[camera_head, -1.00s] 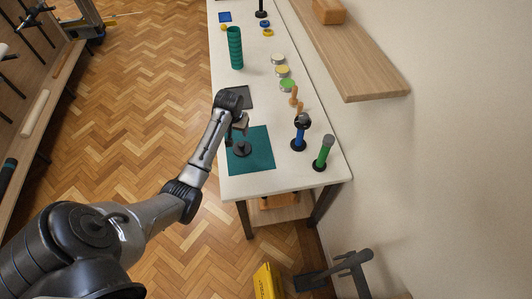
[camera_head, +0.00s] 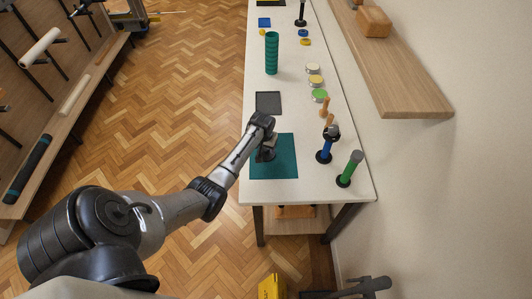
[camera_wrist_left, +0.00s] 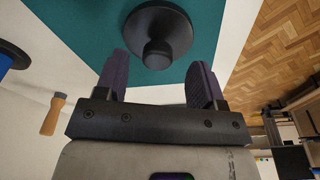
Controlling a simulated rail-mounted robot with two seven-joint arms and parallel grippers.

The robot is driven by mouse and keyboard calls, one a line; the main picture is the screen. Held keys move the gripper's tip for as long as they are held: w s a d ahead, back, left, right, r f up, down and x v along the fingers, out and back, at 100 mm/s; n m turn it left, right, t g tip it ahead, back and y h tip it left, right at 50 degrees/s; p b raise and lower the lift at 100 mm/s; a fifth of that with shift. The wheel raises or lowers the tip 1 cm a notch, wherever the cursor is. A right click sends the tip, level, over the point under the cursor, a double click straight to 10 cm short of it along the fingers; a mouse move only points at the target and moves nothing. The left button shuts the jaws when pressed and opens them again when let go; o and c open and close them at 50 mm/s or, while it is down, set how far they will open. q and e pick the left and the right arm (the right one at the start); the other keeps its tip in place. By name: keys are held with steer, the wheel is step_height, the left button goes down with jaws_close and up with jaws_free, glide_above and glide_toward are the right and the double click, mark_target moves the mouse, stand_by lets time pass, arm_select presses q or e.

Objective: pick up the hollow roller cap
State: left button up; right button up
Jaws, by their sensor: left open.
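A dark round disc with a raised knob in its middle, which appears to be the hollow roller cap (camera_wrist_left: 157,35), sits on the teal mat (camera_wrist_left: 212,14). In the head view the cap (camera_head: 264,156) is partly hidden by my left gripper (camera_head: 268,145), which is over the mat (camera_head: 286,168). In the left wrist view my left gripper (camera_wrist_left: 159,66) is open and empty. Its two purple-grey fingers stand apart, with the knob ahead between their tips. I see no contact. My right gripper is not in view.
On the white table (camera_head: 257,192), a blue roller (camera_head: 325,149) and a green roller (camera_head: 350,169) stand right of the mat. A grey tray (camera_head: 268,103) and a tall green ribbed cylinder (camera_head: 271,53) are farther back. A wooden shelf (camera_head: 402,80) overhangs at right.

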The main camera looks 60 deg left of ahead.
arm_select(q)
steer(key=shift+w+f+b, duration=0.15)
steer(key=shift+f, duration=0.6)
steer(key=shift+w+f+b, duration=0.1)
steer(key=shift+f+b, duration=0.05)
steer(key=shift+f, duration=0.6)
steer(key=shift+c, duration=0.2)
steer(key=c, duration=1)
steer(key=shift+o, duration=0.2)
steer(key=shift+r, duration=0.1)
